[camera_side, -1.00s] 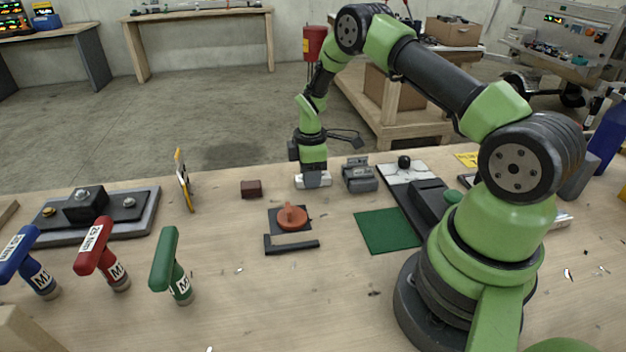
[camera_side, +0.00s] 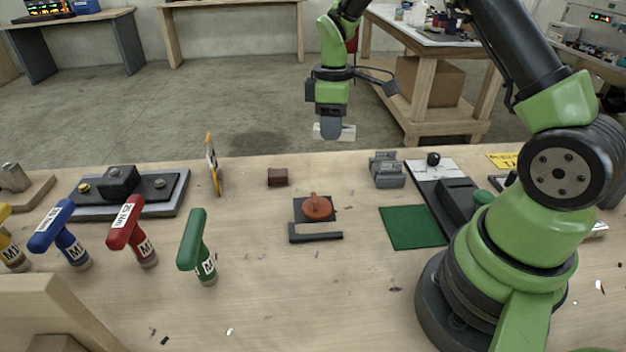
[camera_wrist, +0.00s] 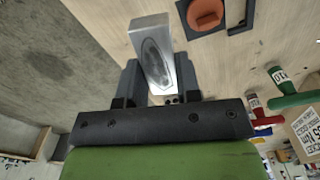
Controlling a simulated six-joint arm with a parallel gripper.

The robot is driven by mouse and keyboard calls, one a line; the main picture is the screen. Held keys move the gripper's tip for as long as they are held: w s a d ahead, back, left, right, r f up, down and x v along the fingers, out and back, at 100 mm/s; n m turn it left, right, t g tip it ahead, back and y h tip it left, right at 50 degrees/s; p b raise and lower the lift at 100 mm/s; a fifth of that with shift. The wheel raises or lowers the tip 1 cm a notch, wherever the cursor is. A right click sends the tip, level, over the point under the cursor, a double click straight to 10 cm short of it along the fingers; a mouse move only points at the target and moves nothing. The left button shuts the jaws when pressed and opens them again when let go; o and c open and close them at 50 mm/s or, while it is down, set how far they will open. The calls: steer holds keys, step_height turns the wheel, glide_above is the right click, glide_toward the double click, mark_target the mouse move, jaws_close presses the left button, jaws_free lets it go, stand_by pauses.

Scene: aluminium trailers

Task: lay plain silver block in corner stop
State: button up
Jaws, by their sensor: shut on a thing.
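My gripper (camera_side: 332,130) is shut on the plain silver block (camera_side: 347,133) and holds it up above the far side of the bench. In the wrist view the block (camera_wrist: 154,45) sticks out between the two dark fingers of my gripper (camera_wrist: 158,78), with a dark oval patch on its face. The corner stop (camera_side: 316,238) is a black L-shaped bracket lying on the bench, nearer the camera than my gripper. It also shows at the top of the wrist view (camera_wrist: 240,27). I see nothing lying in its corner.
An orange round part with a knob (camera_side: 317,208) sits on a dark plate just behind the corner stop. A brown block (camera_side: 278,177), a grey vise-like fixture (camera_side: 386,170) and a green mat (camera_side: 410,228) lie around it. Torque tools with coloured handles (camera_side: 195,240) stand at front left.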

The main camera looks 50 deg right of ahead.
steer(key=s+a+r+m, duration=0.5)
steer(key=s+a+m, duration=0.15)
steer(key=a, duration=0.25)
steer(key=n, duration=0.9)
glide_above(337, 175)
step_height(337, 175, down, 8)
step_height(337, 175, down, 10)
steer(key=shift+r, duration=0.25)
steer(key=shift+f, duration=0.2)
steer(key=o, duration=1)
